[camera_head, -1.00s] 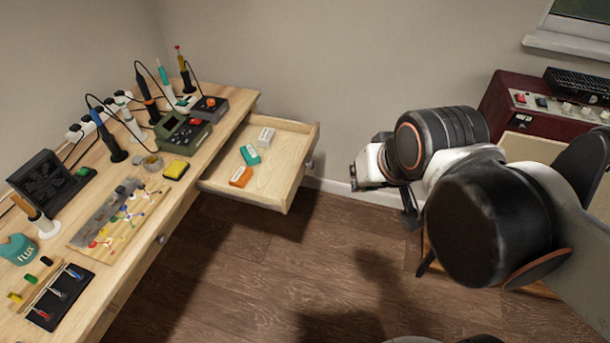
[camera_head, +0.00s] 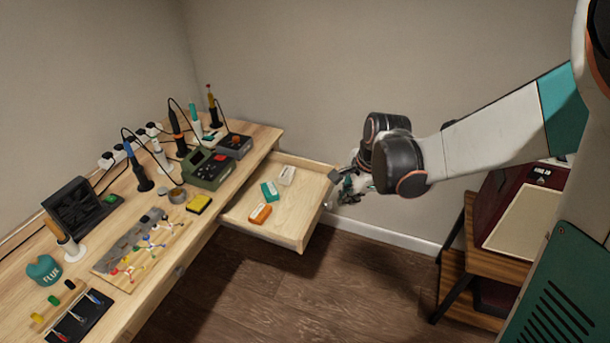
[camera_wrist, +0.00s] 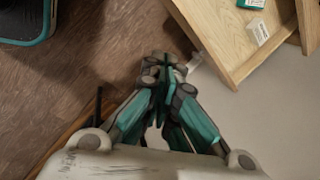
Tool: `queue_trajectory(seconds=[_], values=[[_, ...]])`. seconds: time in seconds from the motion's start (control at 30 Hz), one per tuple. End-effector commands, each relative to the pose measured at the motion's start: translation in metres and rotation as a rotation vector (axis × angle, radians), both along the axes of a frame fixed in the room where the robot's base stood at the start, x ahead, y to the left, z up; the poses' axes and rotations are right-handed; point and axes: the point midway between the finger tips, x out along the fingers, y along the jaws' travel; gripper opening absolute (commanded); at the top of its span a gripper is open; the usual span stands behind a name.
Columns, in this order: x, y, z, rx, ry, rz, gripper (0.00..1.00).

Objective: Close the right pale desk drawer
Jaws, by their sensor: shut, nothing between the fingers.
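The right pale desk drawer (camera_head: 290,225) stands pulled out from the far end of the wooden desk. An orange box (camera_head: 260,214), a teal box (camera_head: 270,191) and a white box (camera_head: 286,175) lie in it. In the wrist view the drawer (camera_wrist: 232,62) is at the upper right. My gripper (camera_head: 332,197) is at the drawer's front panel, on its outer side. In the wrist view my gripper (camera_wrist: 164,66) is shut and empty, its fingertips close to a small pale knob (camera_wrist: 194,62) on the front. I cannot tell whether they touch.
A wooden stand (camera_head: 455,275) with a dark red amplifier (camera_head: 505,200) is at the right. Brown floor (camera_head: 350,290) is open in front of the drawer.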

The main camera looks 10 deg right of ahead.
Motion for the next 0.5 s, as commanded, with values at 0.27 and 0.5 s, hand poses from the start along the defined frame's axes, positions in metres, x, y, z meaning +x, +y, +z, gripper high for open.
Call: queue_trajectory(seconds=[0.27,0.5], values=[[0.033,-0.001,-0.067,0.123,0.142,-0.340,0.00],[0.042,0.000,-0.109,0.180,0.228,-0.535,0.00]])
